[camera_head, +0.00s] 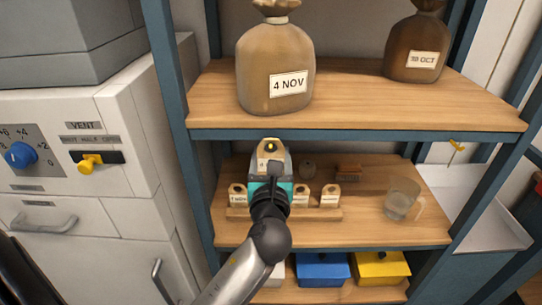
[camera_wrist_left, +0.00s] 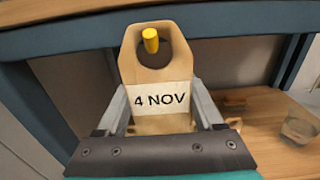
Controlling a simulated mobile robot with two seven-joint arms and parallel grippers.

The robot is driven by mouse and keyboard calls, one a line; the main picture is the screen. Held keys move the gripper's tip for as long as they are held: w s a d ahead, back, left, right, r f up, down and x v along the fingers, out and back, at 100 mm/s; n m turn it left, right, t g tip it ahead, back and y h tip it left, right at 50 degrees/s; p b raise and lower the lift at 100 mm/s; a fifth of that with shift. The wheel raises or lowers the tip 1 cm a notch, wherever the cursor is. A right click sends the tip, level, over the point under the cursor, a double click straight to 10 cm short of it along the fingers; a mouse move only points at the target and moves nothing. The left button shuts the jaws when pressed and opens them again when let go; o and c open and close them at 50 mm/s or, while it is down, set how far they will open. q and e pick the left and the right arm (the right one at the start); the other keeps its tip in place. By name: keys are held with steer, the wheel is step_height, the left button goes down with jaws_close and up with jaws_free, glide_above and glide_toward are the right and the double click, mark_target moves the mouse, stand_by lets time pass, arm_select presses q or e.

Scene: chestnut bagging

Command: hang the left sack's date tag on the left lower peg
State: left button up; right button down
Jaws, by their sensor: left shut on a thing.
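My left gripper (camera_head: 269,168) is shut on a wooden date tag (camera_wrist_left: 158,70), held upright just below the upper shelf's front edge. The tag reads "4 NOV" on a white label and has a round hole near its top. A yellow peg (camera_wrist_left: 150,40) shows within the hole; I cannot tell how far it passes through. The tag also shows in the head view (camera_head: 269,154), below the left sack (camera_head: 276,68). That tan sack stands on the upper shelf and also reads "4 NOV". My right gripper is out of view.
A wooden rack (camera_head: 318,214) with several tags stands on the lower shelf, partly hidden by my arm. A brush (camera_head: 348,172) and glass jug (camera_head: 401,199) are to its right. A brown sack (camera_head: 417,48) stands at upper right. A blue shelf post (camera_head: 172,100) rises left.

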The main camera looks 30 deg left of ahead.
arm_select(q)
steer(key=o, duration=1.1)
steer(key=shift+o, duration=0.2)
steer(key=p+v, duration=0.1)
steer(key=v, duration=1.2)
stand_by(0.6)
steer(key=shift+w, duration=0.1)
